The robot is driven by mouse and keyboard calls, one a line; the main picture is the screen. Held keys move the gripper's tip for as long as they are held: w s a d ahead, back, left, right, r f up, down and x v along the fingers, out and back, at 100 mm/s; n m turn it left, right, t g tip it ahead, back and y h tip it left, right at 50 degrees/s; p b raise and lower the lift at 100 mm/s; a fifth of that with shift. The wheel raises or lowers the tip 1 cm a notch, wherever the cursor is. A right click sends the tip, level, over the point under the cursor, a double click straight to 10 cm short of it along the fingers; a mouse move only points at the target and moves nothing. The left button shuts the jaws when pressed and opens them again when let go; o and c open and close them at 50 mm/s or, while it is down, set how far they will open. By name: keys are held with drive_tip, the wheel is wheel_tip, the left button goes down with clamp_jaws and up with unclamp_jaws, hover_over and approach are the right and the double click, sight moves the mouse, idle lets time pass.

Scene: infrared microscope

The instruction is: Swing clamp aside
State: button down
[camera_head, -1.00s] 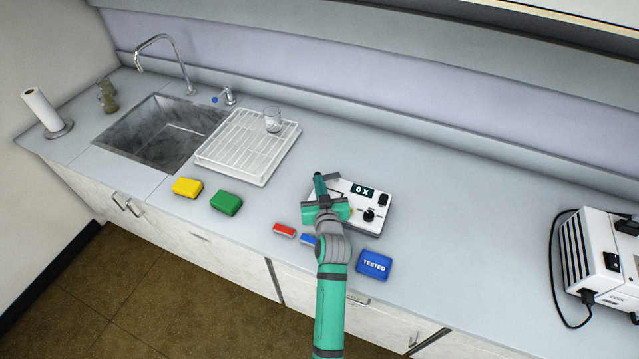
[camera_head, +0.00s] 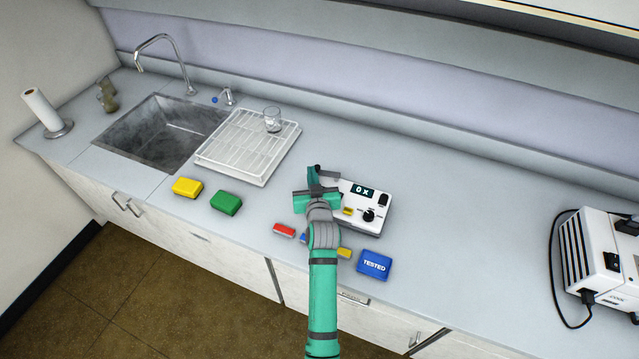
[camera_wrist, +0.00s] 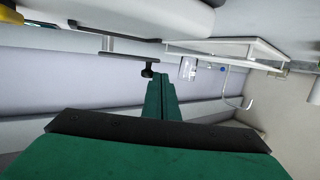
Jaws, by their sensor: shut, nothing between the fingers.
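The white instrument (camera_head: 352,222) stands on the counter with a "0 x" display, a black knob and a black switch. A dark bar, which looks like the clamp (camera_head: 329,174), shows at its back left corner. In the wrist view the clamp (camera_wrist: 130,57) is a thin grey bar with a dark knob-like end just ahead of my fingertips. My gripper (camera_head: 313,171) is shut and empty at the instrument's left side; its fingers also show in the wrist view (camera_wrist: 159,82). I cannot tell whether they touch the clamp. My arm hides part of the instrument's left side.
Red (camera_head: 284,230), blue (camera_head: 304,239) and yellow (camera_head: 344,252) small blocks and a blue "TESTED" block (camera_head: 374,264) lie in front. A drying rack (camera_head: 240,165) with a glass (camera_head: 272,119) stands left. A white machine (camera_head: 590,255) stands far right. Counter behind is clear.

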drive_tip(key=shift+w+a, duration=0.1)
drive_tip(key=shift+w, duration=0.65)
idle(0.3)
